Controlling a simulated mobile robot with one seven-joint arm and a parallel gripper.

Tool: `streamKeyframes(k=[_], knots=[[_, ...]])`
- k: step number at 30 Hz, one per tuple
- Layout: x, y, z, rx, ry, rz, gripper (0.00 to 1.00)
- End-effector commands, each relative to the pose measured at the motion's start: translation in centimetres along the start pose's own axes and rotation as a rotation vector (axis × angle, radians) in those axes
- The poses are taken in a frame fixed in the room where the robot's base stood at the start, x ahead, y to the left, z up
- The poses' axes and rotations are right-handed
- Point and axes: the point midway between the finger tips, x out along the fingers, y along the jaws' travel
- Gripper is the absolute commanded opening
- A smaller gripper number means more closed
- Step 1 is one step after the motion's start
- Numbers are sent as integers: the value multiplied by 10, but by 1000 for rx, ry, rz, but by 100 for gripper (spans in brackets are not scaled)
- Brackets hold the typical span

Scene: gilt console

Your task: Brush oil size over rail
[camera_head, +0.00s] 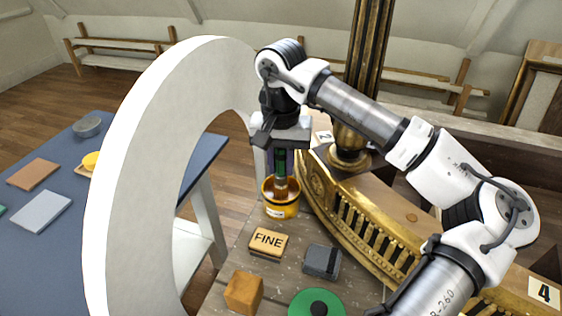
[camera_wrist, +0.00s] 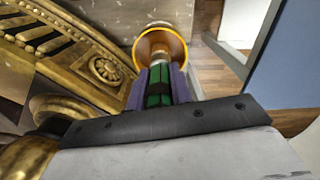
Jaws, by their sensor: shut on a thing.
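My gripper (camera_head: 281,146) points down at the far end of the wooden bench and is shut on the green handle of a brush (camera_head: 281,166). The green handle (camera_wrist: 158,88) also shows between the fingers in the wrist view. The brush's lower end is inside a yellow-amber pot (camera_head: 281,208) with a pale label; the rim of the pot shows in the wrist view (camera_wrist: 180,45). The bristles are hidden in the pot. The gilt rail (camera_head: 345,214), curved and carved with a rosette and slots, runs just right of the pot; it fills the left of the wrist view (camera_wrist: 75,45).
On the bench lie a block marked FINE (camera_head: 269,243), a grey block (camera_head: 322,261), a wooden cube (camera_head: 244,292) and a green disc (camera_head: 317,304). A large white ring (camera_head: 120,180) stands at left. A gilt column (camera_head: 364,70) rises behind the rail. A blue table (camera_head: 60,240) is beyond.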

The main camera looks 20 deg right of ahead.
Motion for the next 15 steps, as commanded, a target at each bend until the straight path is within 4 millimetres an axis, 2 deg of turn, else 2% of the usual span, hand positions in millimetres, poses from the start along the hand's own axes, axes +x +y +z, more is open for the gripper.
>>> streamKeyframes(k=[15], knots=[[-2, 0, 1, -1, -5, 2, 0]])
